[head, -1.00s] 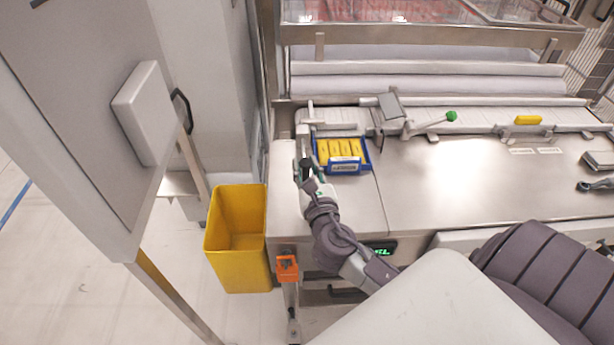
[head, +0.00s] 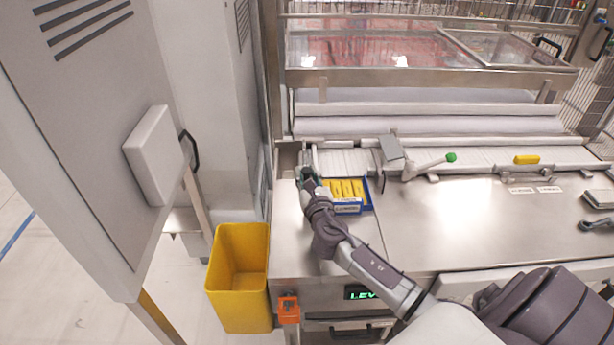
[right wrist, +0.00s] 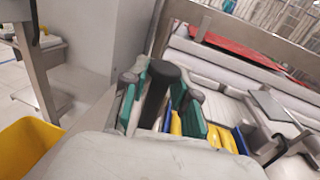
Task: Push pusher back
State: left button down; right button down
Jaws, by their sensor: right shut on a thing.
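The pusher's black handle (right wrist: 157,92) stands between the green-padded fingers of my right gripper in the right wrist view. My right gripper (head: 308,178) is shut on it at the left end of the steel worktop, beside the tray's back left corner. In the head view the gripper hides most of the handle. The blue tray (head: 347,207) holds several yellow packs (head: 346,189) just right of the gripper. My left gripper is not in view.
A yellow bin (head: 239,280) stands on the floor left of the worktop (head: 450,225). White rollers (head: 420,125) run behind. A grey cabinet (head: 90,130) stands at left.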

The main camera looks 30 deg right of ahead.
jog(key=c, duration=1.2)
grip_release()
jog(key=shift+w+d+r, duration=0.1)
jog(key=shift+d+r, duration=0.05)
jog(key=shift+r, duration=0.1)
jog(key=shift+o, duration=0.5)
jog(key=shift+w+f, duration=0.15)
jog(key=shift+f, duration=0.1)
jog(key=shift+s, duration=0.35)
jog(key=v, duration=1.1)
jog(key=shift+s, duration=0.1)
